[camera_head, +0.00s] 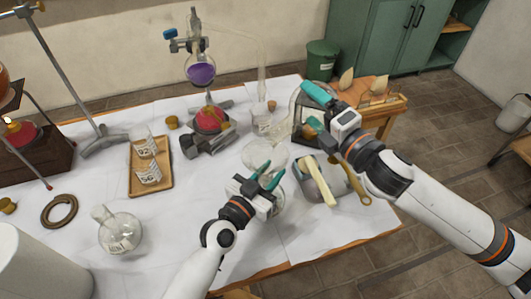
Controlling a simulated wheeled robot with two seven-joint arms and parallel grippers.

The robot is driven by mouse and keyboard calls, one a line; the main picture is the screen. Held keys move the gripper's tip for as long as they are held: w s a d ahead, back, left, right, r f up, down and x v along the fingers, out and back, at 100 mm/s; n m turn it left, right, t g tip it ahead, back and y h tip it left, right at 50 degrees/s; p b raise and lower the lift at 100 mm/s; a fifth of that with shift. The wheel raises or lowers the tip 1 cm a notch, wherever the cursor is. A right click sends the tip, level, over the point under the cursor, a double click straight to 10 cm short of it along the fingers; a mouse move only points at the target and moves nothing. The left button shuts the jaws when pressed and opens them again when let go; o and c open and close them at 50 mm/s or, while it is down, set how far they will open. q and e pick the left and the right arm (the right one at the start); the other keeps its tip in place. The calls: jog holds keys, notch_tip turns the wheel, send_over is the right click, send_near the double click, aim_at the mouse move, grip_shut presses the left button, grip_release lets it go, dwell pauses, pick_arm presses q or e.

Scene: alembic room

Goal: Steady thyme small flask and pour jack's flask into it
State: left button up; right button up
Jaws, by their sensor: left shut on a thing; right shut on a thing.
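My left gripper (267,177) is low over the white-covered table, shut on a clear glass vessel (278,202), mostly hidden beneath the gripper; I take it for the thyme small flask, but no label is readable. My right gripper (309,112) is higher, up and right of the left one, with teal fingers. It is shut on a clear glass vessel (299,101), apparently jack's flask, partly hidden by the fingers. Its contents, tilt and mouth are unclear. I cannot see any stream between the two vessels.
A clear round glass piece (262,153) lies just behind my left gripper. A grey tray (318,187) with a pale bar is to its right. A distillation stand with a purple flask (201,73) is behind. A labelled round flask (120,233) and wooden tray (137,184) are left.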

jog(key=shift+w+d+f+m, duration=0.15)
jog(key=shift+d+f+m, duration=0.1)
jog(key=shift+f+m, duration=0.5)
jog(key=shift+w+d+f+m, duration=0.15)
jog(key=shift+d+f+m, duration=0.05)
jog(key=shift+f+m, duration=0.5)
notch_tip(320, 180, down, 8)
jog(key=s+a+m, duration=0.1)
jog(key=a+m, duration=0.1)
jog(key=m, duration=1.7)
jog(key=shift+s+f, duration=0.15)
jog(key=shift+f, duration=0.05)
